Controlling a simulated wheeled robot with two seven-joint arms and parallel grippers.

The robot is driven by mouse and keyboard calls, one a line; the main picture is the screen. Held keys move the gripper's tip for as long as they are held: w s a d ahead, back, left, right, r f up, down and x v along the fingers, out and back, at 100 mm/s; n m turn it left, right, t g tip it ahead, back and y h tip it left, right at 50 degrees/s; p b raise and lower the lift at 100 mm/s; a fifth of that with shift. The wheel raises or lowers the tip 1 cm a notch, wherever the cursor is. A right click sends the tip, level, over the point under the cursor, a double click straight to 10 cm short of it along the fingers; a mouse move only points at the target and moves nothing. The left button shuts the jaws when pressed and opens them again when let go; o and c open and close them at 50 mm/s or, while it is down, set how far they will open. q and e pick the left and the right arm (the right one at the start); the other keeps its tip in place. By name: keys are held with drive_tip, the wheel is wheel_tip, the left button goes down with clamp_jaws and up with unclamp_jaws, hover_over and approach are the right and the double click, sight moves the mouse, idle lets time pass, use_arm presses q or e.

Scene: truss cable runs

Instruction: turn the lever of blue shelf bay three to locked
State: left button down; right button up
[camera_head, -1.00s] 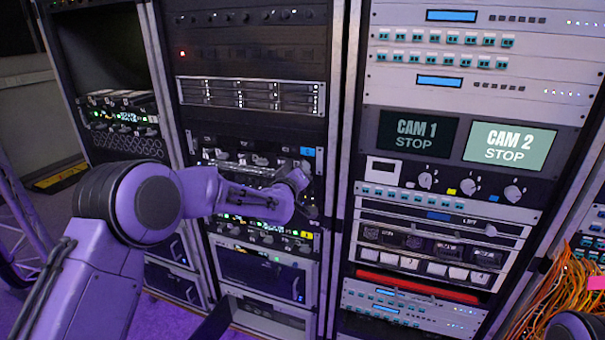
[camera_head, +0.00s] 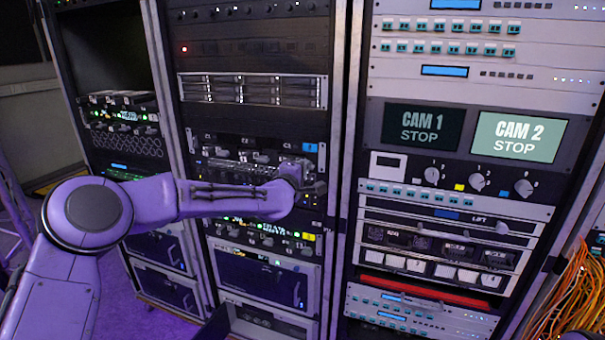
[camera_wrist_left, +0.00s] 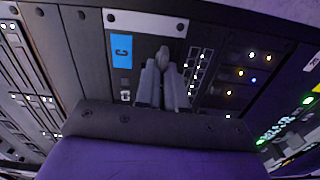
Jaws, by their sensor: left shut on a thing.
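The blue shelf (camera_head: 232,143) is a dark panel in the middle rack, with a blue tag (camera_head: 310,147) at its right end. Several bays with small levers run along it, and bay three is at the right, by the tag. My left gripper (camera_head: 312,187) is at this right end, its forearm crossing in front of the shelf's lower part. In the left wrist view its two fingers (camera_wrist_left: 165,78) are close together beside the blue tag (camera_wrist_left: 122,50), shut on the bay three lever. The lever is mostly hidden by the fingers, so its angle cannot be told.
A similar shelf with a yellow tag (camera_head: 306,238) lies just below the blue one. A grey drive unit (camera_head: 253,90) sits above. The right rack holds two camera screens (camera_head: 518,137) and knobs. Orange cables (camera_head: 570,295) hang at the lower right.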

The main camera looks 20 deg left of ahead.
use_arm(q)
drive_tip(key=shift+n, duration=0.4)
drive_tip(key=c, duration=1.2)
unclamp_jaws()
drive_tip(key=shift+c, duration=0.2)
drive_tip(key=s+b, duration=0.3)
drive_tip(key=s, duration=0.7)
drive_tip(key=shift+s+a, duration=0.2)
drive_tip(key=shift+s, duration=0.1)
